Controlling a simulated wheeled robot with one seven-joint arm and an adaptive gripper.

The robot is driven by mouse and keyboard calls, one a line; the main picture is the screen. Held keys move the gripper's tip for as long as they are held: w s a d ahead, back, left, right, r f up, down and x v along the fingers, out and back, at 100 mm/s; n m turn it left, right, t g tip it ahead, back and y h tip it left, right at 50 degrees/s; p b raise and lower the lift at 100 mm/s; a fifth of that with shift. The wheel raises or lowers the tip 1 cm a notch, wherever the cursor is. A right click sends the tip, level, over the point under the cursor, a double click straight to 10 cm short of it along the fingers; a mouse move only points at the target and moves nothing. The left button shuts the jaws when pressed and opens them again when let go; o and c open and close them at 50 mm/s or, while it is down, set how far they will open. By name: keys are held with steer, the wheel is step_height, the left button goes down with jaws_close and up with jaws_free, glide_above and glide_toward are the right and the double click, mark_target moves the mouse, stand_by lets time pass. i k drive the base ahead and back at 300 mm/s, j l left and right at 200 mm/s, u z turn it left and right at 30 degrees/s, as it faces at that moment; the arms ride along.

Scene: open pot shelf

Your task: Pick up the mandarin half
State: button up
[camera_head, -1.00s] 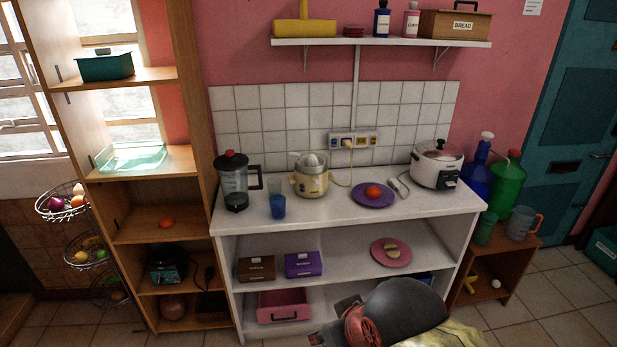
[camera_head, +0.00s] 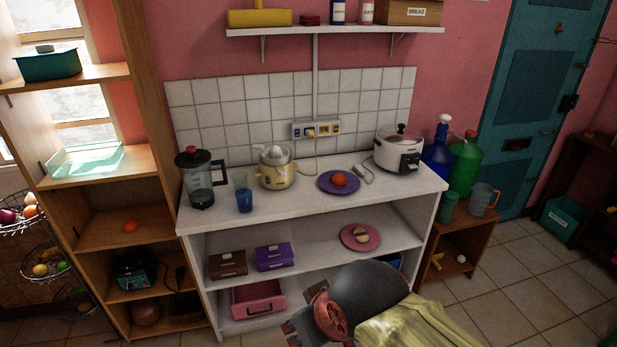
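A small, low orange piece (camera_head: 130,226) lies on a middle shelf of the wooden unit at the left; it may be the mandarin half, but its cut face cannot be made out. A rounder orange-red fruit (camera_head: 339,179) sits on a purple plate (camera_head: 324,187) on the white counter. My arm, grey with a red joint, shows at the bottom centre, in front of the white unit. What seems to be my gripper (camera_head: 292,331) is at its lower left end, low and well apart from both fruits. Its fingers are too unclear to tell their opening.
The white counter (camera_head: 290,204) also holds a blender (camera_head: 200,180), blue cup (camera_head: 243,198), juicer (camera_head: 276,168) and rice cooker (camera_head: 398,153). Below are boxes and a pink plate (camera_head: 348,245). Wooden uprights bound the left shelf. Free tiled floor (camera_head: 500,270) lies at right.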

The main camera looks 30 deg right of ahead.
mark_target(339, 179)
steer(key=i+l+z, duration=0.15)
steer(key=i+l, duration=0.15)
steer(key=i, duration=0.2)
steer(key=i+l+z, duration=0.15)
steer(key=i, duration=0.3)
steer(key=i+l+z, duration=0.15)
steer(key=i+l, duration=0.15)
steer(key=i, duration=0.25)
steer(key=i+l+z, duration=0.15)
steer(key=i, duration=0.35)
